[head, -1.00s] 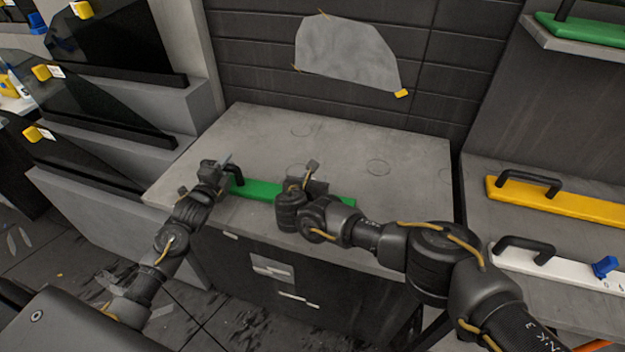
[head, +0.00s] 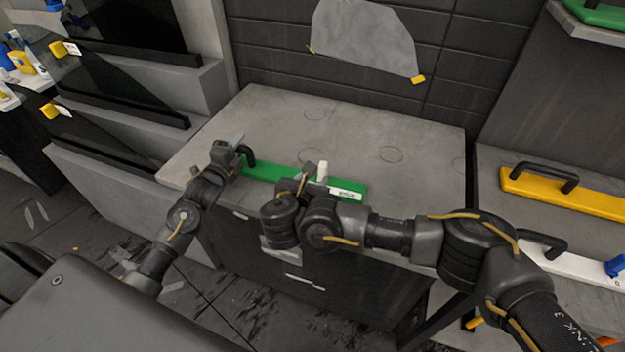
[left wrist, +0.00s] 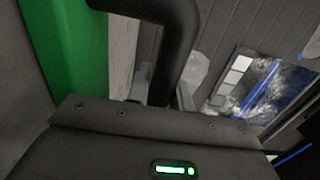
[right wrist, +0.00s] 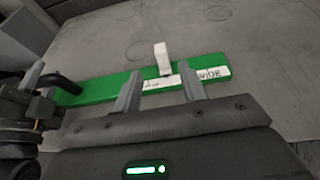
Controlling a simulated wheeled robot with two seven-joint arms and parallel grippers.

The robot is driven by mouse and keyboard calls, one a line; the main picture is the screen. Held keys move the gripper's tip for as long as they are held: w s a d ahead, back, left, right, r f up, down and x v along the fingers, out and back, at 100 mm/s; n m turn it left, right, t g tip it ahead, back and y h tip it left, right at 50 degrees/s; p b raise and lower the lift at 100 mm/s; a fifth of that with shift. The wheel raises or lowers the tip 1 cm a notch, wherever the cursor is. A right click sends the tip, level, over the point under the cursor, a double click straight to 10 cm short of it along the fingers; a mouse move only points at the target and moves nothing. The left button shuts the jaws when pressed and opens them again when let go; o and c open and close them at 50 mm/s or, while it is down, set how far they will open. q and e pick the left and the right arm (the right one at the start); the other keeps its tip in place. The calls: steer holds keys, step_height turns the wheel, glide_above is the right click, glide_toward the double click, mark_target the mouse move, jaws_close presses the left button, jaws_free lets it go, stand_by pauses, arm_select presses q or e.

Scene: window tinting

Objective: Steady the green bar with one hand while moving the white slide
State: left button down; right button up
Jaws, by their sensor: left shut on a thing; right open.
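The green bar (head: 265,172) lies flat along the front of the grey worktop, with a black handle at its left end. It also shows in the right wrist view (right wrist: 105,88). My left gripper (head: 236,150) is shut on the black handle (left wrist: 178,45). The white slide (right wrist: 162,58) stands up from the bar right of its middle, beside a white label strip; it shows in the head view (head: 322,171). My right gripper (right wrist: 158,92) is open, its fingertips just in front of the bar near the slide. I cannot tell whether they touch.
The grey worktop (head: 330,125) is clear behind the bar. A yellow bar (head: 560,192) and a white bar (head: 575,264) with black handles lie on the right-hand bench. A grey sheet (head: 365,38) hangs on the dark wall. Dark glass panels stand at left.

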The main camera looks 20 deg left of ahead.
steer(key=shift+w+r, duration=0.2)
steer(key=shift+r, duration=0.05)
steer(key=c, duration=0.3)
steer(key=w+d, duration=0.3)
steer(key=w+d+r+t+h, duration=0.1)
steer(key=w+d, duration=0.1)
steer(key=w, duration=0.1)
steer(key=w+d+r+h, duration=0.1)
steer(key=w+d, duration=0.2)
steer(key=shift+w+d+r+t, duration=0.15)
steer(key=shift+w+d+t, duration=0.15)
steer(key=shift+w+d, duration=0.1)
jaws_close()
steer(key=w+d+n+g+y, duration=0.3)
steer(key=w+d+n+y, duration=0.35)
steer(key=w, duration=0.55)
steer(key=s+f+n+g+y, duration=0.1)
steer(key=s+n+g+y, duration=0.5)
steer(key=s+n+g, duration=0.5)
steer(key=shift+s+d+f+g, duration=0.3)
steer(key=shift+s+d+g, duration=0.15)
steer(key=shift+g, duration=0.55)
